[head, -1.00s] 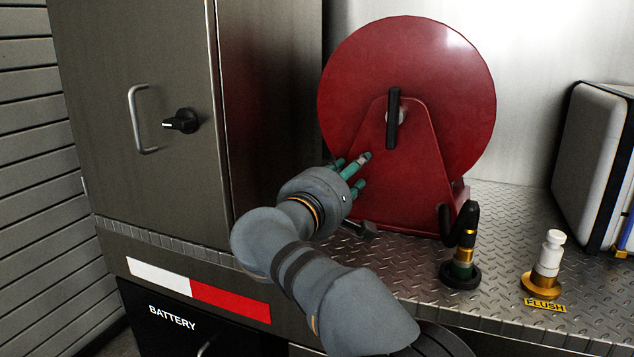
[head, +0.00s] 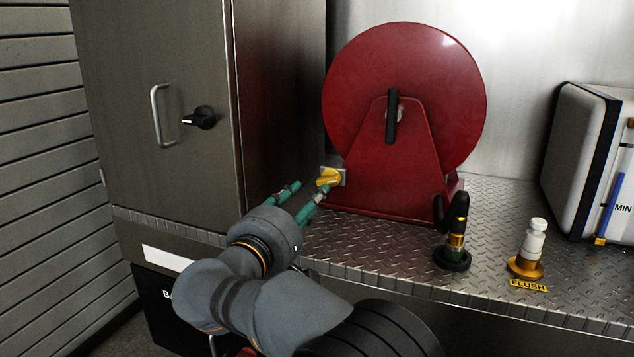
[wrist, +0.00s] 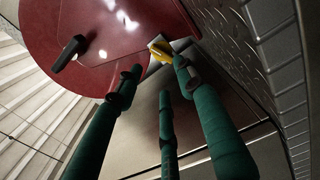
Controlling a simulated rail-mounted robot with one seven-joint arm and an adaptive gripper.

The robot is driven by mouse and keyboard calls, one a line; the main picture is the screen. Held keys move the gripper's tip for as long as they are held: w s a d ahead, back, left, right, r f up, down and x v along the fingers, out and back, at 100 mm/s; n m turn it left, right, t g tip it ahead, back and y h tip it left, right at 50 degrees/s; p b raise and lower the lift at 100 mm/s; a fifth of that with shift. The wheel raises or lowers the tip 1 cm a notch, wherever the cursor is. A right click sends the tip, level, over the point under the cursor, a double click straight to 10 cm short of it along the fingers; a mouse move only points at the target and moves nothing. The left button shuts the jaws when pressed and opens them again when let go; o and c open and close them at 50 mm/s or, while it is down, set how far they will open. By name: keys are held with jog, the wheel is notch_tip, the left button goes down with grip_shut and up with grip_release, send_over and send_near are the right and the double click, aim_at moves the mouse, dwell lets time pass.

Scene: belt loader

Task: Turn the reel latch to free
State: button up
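The reel latch is a small yellow handle (head: 328,177) on a grey plate at the lower left of the red reel's stand (head: 385,180). It also shows in the wrist view (wrist: 160,50), just beyond the fingertips. My gripper (head: 308,194) has three green fingers, spread apart with nothing held between them. In the wrist view my gripper (wrist: 158,75) has one fingertip on each side of the latch and a third below. The right-hand fingertip is very close to the latch; I cannot tell if it touches.
The red reel disc (head: 405,95) has a black crank handle (head: 392,116). A black-handled nozzle (head: 455,232) and a white-topped flush fitting (head: 530,248) stand on the tread-plate deck (head: 395,235). A steel cabinet (head: 160,60) with a black knob (head: 200,117) stands left, a white case (head: 585,160) right.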

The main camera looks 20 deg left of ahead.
aim_at(326, 180)
jog(key=w, duration=0.9)
jog(key=shift+w+d+p, duration=0.2)
jog(key=shift+w+p, duration=0.15)
jog(key=c, duration=0.3)
grip_shut()
